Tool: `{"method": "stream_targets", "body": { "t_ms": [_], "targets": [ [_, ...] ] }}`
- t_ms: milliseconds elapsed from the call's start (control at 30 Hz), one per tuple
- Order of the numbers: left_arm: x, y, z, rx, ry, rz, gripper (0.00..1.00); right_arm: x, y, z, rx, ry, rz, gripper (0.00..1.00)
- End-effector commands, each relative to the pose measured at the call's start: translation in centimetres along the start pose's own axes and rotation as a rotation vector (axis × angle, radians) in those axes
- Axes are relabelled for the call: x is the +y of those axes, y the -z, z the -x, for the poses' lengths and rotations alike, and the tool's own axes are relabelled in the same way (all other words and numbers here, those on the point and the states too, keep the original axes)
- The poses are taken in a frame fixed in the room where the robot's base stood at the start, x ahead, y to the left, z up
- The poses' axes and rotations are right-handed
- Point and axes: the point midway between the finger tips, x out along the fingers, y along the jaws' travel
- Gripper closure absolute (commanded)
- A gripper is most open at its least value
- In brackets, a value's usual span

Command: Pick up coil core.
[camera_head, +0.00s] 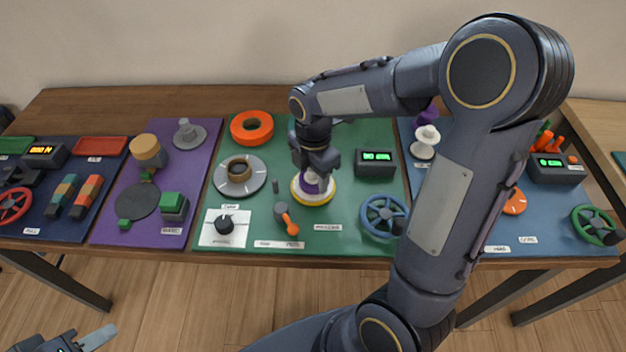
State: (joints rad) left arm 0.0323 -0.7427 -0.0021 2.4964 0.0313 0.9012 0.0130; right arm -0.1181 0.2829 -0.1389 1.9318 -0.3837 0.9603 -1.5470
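A white and purple spool-like piece (313,183), which may be the coil core, stands on a white disc with a yellow rim (313,198) on the green mat. My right gripper (316,171) points down right over this piece, with its fingers at the piece's top. The fingers hide the upper part, and I cannot tell whether they are closed on it. A similar white spool (425,142) stands on the blue mat, partly beside my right arm. My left gripper (88,342) is at the bottom left, below the table's front edge and cut off by the frame.
My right arm covers much of the right side.

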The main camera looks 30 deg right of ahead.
Motion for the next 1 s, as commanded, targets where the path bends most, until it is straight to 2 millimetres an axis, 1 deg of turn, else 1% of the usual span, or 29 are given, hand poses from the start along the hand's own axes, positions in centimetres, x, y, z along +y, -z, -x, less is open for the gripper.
{"method": "stream_targets", "body": {
  "t_ms": [33,233,267,500,667,767,833,933,1000],
  "targets": [
    [0.0,0.0,0.0,0.000,0.000,0.000,0.64,0.0,0.0,0.0,0.000,0.000,0.000,0.59],
    [0.0,0.0,0.0,0.000,0.000,0.000,0.64,0.0,0.0,0.0,0.000,-0.001,0.000,0.85],
    [0.0,0.0,0.0,0.000,0.000,0.000,0.64,0.0,0.0,0.1,0.000,-0.001,0.000,0.86],
    [0.0,0.0,0.0,0.000,0.000,0.000,0.64,0.0,0.0,0.2,0.000,-0.002,0.000,0.86],
    [0.1,0.1,0.2,0.000,0.000,0.000,0.64,0.1,0.0,1.2,0.000,-0.004,0.000,0.86],
    [0.1,0.2,0.3,0.000,0.000,0.000,0.64,0.1,0.0,2.5,0.000,-0.004,0.000,0.86],
    [0.2,0.2,0.4,0.000,0.000,0.000,0.64,-0.1,0.1,3.7,0.000,-0.006,0.000,0.86],
    [0.2,0.2,0.5,0.000,0.000,0.000,0.64,-1.4,0.9,5.4,0.000,-0.008,0.002,0.86],
    [0.3,0.3,0.6,0.000,0.000,0.000,0.64,-2.5,1.4,6.8,0.000,-0.009,0.001,0.87]
  ]
}}
